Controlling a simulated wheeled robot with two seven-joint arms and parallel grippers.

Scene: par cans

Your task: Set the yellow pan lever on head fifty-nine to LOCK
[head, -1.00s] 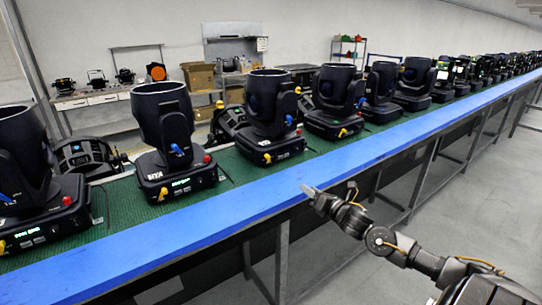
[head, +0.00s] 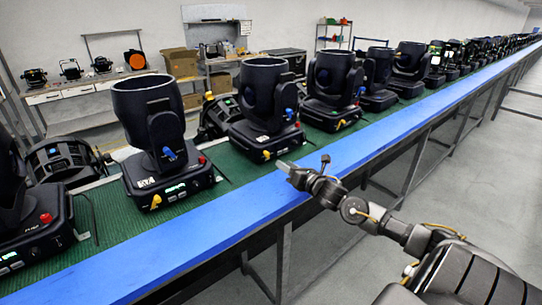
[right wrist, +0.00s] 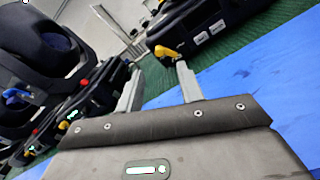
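Several black moving heads stand in a row on the green belt, each with a yellow lever low on its base. I cannot read a fifty-nine on any of them. My right gripper (head: 283,166) is just in front of one head (head: 264,104), near its yellow lever (head: 266,155). In the right wrist view, my right gripper (right wrist: 160,75) has its two fingers apart with nothing between them. A yellow lever (right wrist: 166,51) shows just beyond the fingertips, seemingly apart from them. My left gripper is out of view.
A blue rail (head: 205,225) runs along the belt's front edge, below my right gripper. Neighbouring heads (head: 150,130) stand close on both sides. A workbench (head: 85,90) and shelves are behind. The grey floor at right is clear.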

